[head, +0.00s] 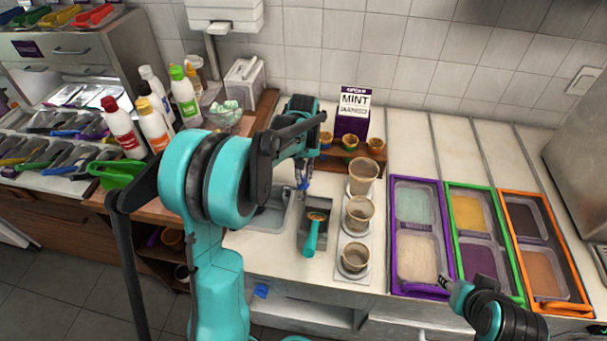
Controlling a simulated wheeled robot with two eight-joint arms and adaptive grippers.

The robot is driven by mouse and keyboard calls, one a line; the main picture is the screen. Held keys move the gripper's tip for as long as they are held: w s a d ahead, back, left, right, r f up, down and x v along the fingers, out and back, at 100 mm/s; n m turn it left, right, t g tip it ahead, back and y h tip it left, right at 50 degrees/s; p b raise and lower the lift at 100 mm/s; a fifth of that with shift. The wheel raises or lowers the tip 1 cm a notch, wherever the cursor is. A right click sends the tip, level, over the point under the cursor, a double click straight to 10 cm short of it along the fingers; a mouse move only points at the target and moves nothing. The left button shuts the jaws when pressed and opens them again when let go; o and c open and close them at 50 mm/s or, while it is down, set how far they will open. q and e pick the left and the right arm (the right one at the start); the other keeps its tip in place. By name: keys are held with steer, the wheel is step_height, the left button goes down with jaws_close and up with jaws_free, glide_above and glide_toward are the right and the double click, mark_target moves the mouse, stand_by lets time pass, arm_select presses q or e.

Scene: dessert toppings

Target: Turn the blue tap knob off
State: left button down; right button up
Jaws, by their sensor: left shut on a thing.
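My left arm arches over the counter from the left, and its gripper (303,178) points down behind the small sink (270,215). The left gripper is shut at a small blue part, which I take for the blue tap knob (304,186). The fingers and wrist hide most of the knob and tap, so its turn angle cannot be read. My right gripper (445,283) is at the lower right, over the front edge of the purple tray (450,262), away from the tap. Its fingers are too small to read.
A teal-handled scoop (311,238) rests in a grey holder right of the sink. Several cups stand beside it, one being the front cup (354,257). A mint box (352,112) stands behind. Bottles, including a green-capped one (185,98), crowd the left. Green (487,187) and orange (562,240) trays lie right.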

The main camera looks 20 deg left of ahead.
arm_select(q)
steer(key=n, duration=0.3)
steer(key=shift+n+p, duration=0.3)
steer(key=shift+n, duration=0.1)
steer(key=n, duration=0.3)
steer(key=shift+n, duration=0.3)
steer(key=n, duration=0.3)
steer(key=shift+n+p, duration=0.3)
steer(key=shift+p, duration=0.1)
steer(key=shift+n, duration=1.8)
steer(key=c, duration=1.6)
jaws_free()
